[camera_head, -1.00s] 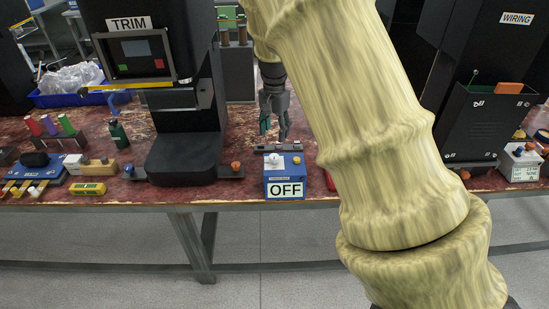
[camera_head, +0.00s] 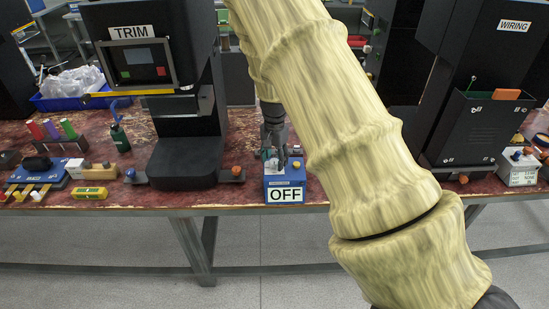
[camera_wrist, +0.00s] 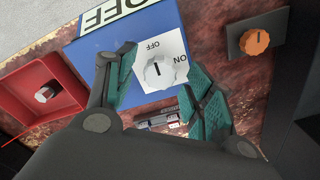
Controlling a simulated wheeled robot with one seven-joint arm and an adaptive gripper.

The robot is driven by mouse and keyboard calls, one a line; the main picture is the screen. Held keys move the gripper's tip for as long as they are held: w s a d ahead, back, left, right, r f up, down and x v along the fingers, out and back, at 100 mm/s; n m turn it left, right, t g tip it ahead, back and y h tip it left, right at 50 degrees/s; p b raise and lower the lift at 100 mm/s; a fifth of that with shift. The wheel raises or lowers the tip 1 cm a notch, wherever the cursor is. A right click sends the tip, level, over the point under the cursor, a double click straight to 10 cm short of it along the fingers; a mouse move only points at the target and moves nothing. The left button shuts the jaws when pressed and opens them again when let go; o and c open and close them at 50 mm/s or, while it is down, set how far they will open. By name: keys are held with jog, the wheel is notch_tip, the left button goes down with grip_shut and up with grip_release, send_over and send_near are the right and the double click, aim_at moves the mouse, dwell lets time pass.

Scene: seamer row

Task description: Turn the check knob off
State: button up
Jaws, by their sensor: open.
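A blue box (camera_head: 270,183) with a large OFF sign (camera_head: 285,196) sits at the front of the bench. The wrist view shows the box (camera_wrist: 92,50) with a white plate (camera_wrist: 178,45) marked OFF and ON. The round white check knob (camera_wrist: 158,74) sits on this plate; its dark mark lines up roughly with the OFF label, though I cannot tell which end is the pointer. My gripper (camera_wrist: 160,70) is open, with one teal-padded finger on each side of the knob. Contact is not clear. In the head view my gripper (camera_head: 274,152) is down at the box and partly covers its top.
An orange knob (camera_wrist: 254,42) on a dark plate stands to one side of the box, and a red tray (camera_wrist: 40,95) with a small grey knob to the other. The black TRIM machine (camera_head: 185,160) stands left of the box. My arm hides the bench to its right.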

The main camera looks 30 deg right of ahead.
aim_at(274, 161)
jog(key=shift+f, duration=0.1)
jog(key=c, duration=1)
jog(key=shift+n, duration=0.4)
jog(key=o, duration=0.9)
jog(key=shift+o, duration=0.3)
jog(key=shift+w+r, duration=0.1)
jog(key=shift+r, duration=0.2)
jog(key=shift+o, duration=0.2)
notch_tip(274, 161, up, 11)
jog(key=shift+r, duration=0.2)
